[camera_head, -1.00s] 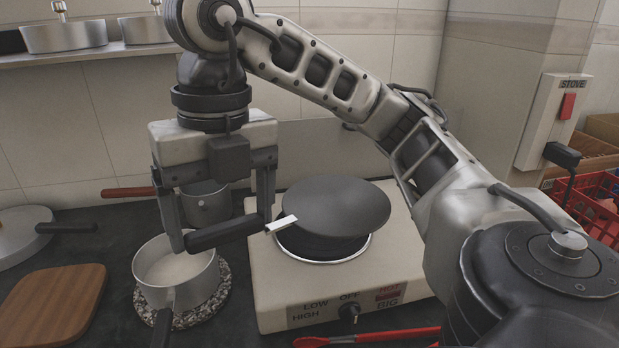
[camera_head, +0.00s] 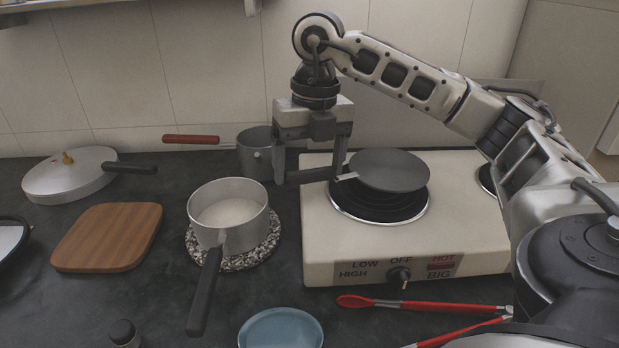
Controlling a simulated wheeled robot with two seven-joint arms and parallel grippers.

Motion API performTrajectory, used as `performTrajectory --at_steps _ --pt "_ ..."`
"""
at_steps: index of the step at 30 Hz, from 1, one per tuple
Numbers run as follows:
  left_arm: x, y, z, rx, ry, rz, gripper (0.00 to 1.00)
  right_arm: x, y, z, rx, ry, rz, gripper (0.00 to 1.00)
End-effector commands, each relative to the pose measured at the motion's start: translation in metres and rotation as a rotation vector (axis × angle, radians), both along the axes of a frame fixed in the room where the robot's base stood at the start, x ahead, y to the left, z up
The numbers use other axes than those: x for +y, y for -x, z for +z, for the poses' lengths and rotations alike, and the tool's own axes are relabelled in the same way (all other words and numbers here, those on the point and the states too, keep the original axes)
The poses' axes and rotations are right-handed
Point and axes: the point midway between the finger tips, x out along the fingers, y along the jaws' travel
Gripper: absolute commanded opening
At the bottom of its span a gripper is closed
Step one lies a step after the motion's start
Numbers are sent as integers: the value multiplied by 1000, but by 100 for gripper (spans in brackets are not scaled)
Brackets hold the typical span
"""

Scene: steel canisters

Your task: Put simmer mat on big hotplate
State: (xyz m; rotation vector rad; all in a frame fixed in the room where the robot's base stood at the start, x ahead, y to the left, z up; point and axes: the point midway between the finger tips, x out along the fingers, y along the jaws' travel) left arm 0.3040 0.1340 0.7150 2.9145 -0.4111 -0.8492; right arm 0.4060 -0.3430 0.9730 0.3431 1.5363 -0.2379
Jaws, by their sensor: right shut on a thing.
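The simmer mat (camera_head: 390,169) is a dark grey round disc with a short pale tab at its left. The hotplate is on the cream stove (camera_head: 320,235), whose front carries a black knob (camera_head: 399,276) and labels. My left gripper is not in view.
Left of the stove, a pot of pale liquid (camera_head: 228,214) stands on a speckled mat (camera_head: 262,255). A saucepan (camera_head: 255,158) is behind it. A wooden board (camera_head: 105,238) and a lidded pan (camera_head: 68,178) lie further left. Red tongs (camera_head: 420,304) and a blue plate (camera_head: 281,330) are in front.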

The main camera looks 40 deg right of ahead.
Motion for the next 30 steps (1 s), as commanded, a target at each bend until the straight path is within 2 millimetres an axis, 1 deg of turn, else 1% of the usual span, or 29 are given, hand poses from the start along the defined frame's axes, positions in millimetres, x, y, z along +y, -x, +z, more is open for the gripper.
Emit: performTrajectory --at_steps 1,3,6,14,18,19,20,21,26,30 --pt "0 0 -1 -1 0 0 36 0 1 -10 4 3 0 50" --pt "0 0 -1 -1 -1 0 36 1 1 -19 4 2 1 50" --pt "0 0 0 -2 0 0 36 1 1 -26 2 2 1 50" --pt "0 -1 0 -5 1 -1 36 1 1 -27 0 0 1 50" --pt "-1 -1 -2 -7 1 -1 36 1 1 -32 1 0 1 50" --pt "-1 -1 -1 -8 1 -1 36 1 1 -31 1 0 1 90" --pt "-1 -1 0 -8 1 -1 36 2 1 -31 1 0 1 98" --pt "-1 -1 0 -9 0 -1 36 2 1 -31 1 0 1 100" --pt "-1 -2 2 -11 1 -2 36 2 1 -30 1 0 1 100" --pt "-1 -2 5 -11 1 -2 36 1 1 -23 0 -1 1 100"
